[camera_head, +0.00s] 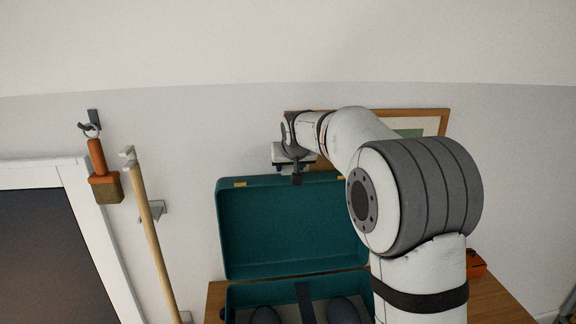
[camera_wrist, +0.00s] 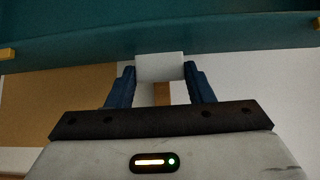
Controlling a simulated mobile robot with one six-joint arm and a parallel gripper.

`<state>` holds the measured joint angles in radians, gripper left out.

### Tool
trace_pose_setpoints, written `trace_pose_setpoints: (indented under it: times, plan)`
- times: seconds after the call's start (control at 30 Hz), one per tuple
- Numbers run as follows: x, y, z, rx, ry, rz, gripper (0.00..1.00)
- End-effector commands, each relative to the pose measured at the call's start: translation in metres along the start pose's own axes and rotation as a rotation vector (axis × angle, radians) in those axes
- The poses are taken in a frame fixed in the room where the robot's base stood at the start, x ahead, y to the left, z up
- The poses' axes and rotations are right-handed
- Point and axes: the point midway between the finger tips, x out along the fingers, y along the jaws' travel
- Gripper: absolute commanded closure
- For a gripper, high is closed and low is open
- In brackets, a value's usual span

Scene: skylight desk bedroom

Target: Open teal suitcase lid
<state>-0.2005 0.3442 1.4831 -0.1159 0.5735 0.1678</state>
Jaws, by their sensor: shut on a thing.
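The teal suitcase (camera_head: 238,296) rests on a wooden surface in the head view. Its lid (camera_head: 270,232) stands raised, roughly upright behind the base, with its inside facing the camera. My gripper (camera_head: 297,170) is at the lid's top edge. In the wrist view my gripper (camera_wrist: 160,77) has its blue fingers closed on a pale block-like tab (camera_wrist: 160,66) at the edge of the teal lid (camera_wrist: 225,38). Brass-coloured fittings show near the lid's edge. My arm hides the lid's right side and part of the base.
Dark rounded items (camera_head: 342,310) and a dark strap (camera_head: 305,300) lie in the base. A framed picture (camera_head: 430,122) is on the wall behind. A wooden pole (camera_head: 150,225) and a hanging brush (camera_head: 105,185) are at left. An orange object (camera_head: 477,267) sits at right.

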Motion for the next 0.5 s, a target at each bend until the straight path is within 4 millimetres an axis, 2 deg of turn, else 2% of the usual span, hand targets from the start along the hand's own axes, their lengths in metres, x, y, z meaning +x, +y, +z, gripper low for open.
trace_pose_setpoints:
  times: [0.03,0.47,0.5]
  plan:
    - [0.0067,0.0034,0.0072,0.000,-0.019,0.006,0.94]
    - [0.0075,-0.0023,0.0081,-0.008,-0.022,0.001,0.94]
    - [0.0074,-0.0027,0.0080,-0.008,-0.021,0.001,0.50]
